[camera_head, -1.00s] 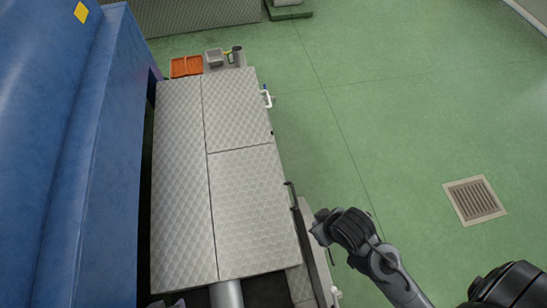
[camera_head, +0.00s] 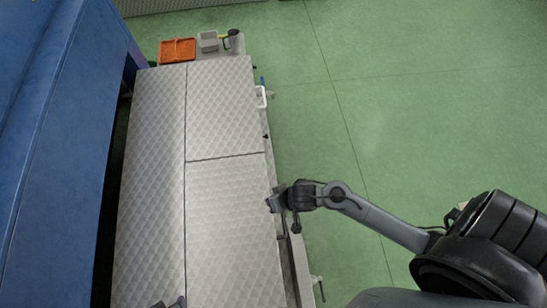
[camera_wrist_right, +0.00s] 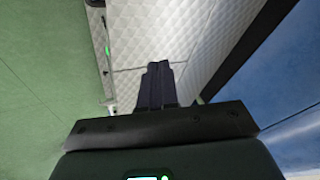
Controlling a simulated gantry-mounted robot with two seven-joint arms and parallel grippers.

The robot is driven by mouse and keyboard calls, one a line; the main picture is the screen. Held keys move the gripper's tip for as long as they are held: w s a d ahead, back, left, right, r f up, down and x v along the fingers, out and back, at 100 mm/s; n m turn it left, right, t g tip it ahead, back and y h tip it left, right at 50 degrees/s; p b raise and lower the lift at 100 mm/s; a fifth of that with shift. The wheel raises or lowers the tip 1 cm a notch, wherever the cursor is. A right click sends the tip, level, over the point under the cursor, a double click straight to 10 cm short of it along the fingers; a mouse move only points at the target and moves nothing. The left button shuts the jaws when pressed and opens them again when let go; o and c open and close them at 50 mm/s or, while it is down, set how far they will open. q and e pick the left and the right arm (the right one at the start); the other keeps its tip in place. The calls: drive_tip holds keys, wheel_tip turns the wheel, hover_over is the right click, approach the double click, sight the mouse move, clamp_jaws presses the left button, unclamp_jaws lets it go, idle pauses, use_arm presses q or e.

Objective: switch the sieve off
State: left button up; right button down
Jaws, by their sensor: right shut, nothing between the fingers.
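The long machine with patterned metal covers (camera_head: 225,110), which I take to be the sieve, runs along the left half of the head view. Its covers fill the middle of the right wrist view (camera_wrist_right: 190,35). A small green spot (camera_wrist_right: 107,50) shows on its side edge there; I cannot tell whether it is the switch. A small dark knob (camera_head: 266,136) sits on its right side. My right gripper (camera_head: 273,204) is at the right edge of the covers, shut and empty; its fingers (camera_wrist_right: 159,68) are together. A bit of my left gripper (camera_head: 172,303) shows at the bottom edge.
A blue machine (camera_head: 60,150) stands along the left. An orange tray (camera_head: 177,50), a grey bin (camera_head: 208,41) and a metal cup (camera_head: 236,42) are at the far end. A white handle (camera_head: 261,97) juts from the side. Green floor (camera_head: 420,110) is clear to the right.

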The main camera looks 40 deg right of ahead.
wheel_tip(320, 180, down, 15)
drive_tip(key=w+d+m+g+y+b, duration=0.1)
drive_tip(key=w+d+b, duration=0.1)
drive_tip(key=b, duration=0.7)
drive_tip(key=w+d+f+m+g+b, duration=0.1)
drive_tip(key=w+d+f+b, duration=0.3)
drive_tip(key=d+f+b, duration=0.4)
drive_tip(key=w+d+f+m+b, duration=0.1)
drive_tip(key=w+d+f+b, duration=0.3)
drive_tip(key=d+f+b, duration=0.5)
drive_tip(key=shift+f+m+g+h+b, duration=0.3)
drive_tip(key=shift+f+m+g+b, duration=0.1)
drive_tip(key=shift+f+b, duration=2.95)
drive_tip(key=shift+d+r+b, duration=0.1)
drive_tip(key=shift+r+b, duration=0.25)
